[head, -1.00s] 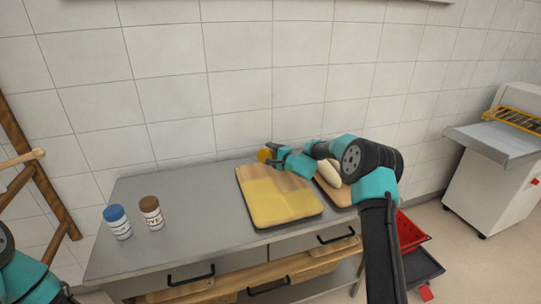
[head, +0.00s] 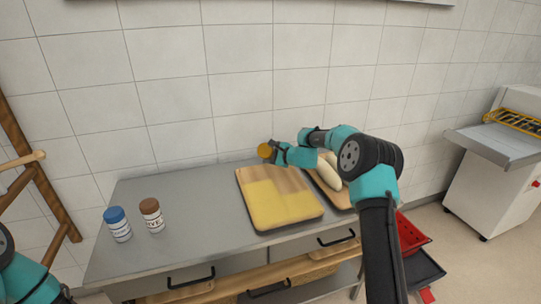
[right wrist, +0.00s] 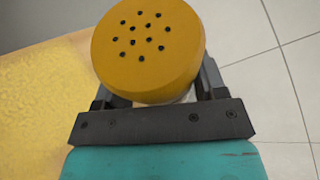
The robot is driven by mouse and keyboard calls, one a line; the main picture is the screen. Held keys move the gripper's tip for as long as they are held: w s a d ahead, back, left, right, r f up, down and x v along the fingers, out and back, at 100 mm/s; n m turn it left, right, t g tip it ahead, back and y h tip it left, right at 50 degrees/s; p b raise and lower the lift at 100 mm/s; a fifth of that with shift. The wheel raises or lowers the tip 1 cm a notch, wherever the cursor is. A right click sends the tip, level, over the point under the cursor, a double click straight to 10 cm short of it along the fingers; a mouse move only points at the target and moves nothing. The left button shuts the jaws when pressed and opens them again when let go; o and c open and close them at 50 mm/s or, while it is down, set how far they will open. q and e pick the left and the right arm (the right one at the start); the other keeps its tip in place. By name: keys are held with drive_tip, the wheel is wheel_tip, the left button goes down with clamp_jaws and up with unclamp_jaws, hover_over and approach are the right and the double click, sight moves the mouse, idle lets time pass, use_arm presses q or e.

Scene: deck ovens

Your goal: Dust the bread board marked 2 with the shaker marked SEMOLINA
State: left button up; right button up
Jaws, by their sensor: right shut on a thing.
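A wooden board (head: 262,177) lies on the steel worktop, with yellow dust over most of its front part and bare wood along the back. No number is readable on it. In the right wrist view the lid's holes (right wrist: 145,35) face the camera; the shaker's body and label are mostly hidden. The yellow-dusted board also shows in the right wrist view (right wrist: 45,110). My left gripper is out of view; only part of that arm shows.
A blue-lidded shaker (head: 117,224) and a brown-lidded shaker (head: 152,215) stand on the worktop (head: 190,245) at left. A second board with pale dough (head: 328,172) is partly behind my right arm. The tiled wall is close behind. A red crate (head: 409,234) is at right.

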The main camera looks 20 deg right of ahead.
sight(263, 149)
drive_tip(key=m, duration=0.1)
drive_tip(key=s+a+r+m+g, duration=0.1)
drive_tip(key=r+m+g+y, duration=0.1)
drive_tip(key=shift+s+a+r+m, duration=0.2)
drive_tip(key=shift+s+a+m, duration=0.05)
drive_tip(key=shift+a+m, duration=0.05)
drive_tip(key=shift+s+a+r+m+g+y, duration=0.35)
drive_tip(key=shift+r+m+g, duration=0.15)
drive_tip(key=shift+m, duration=0.3)
drive_tip(key=shift+s+a+r+m+g+y, duration=0.3)
drive_tip(key=shift+r+m+g, duration=0.15)
drive_tip(key=shift+m, duration=0.35)
drive_tip(key=shift+d, duration=0.1)
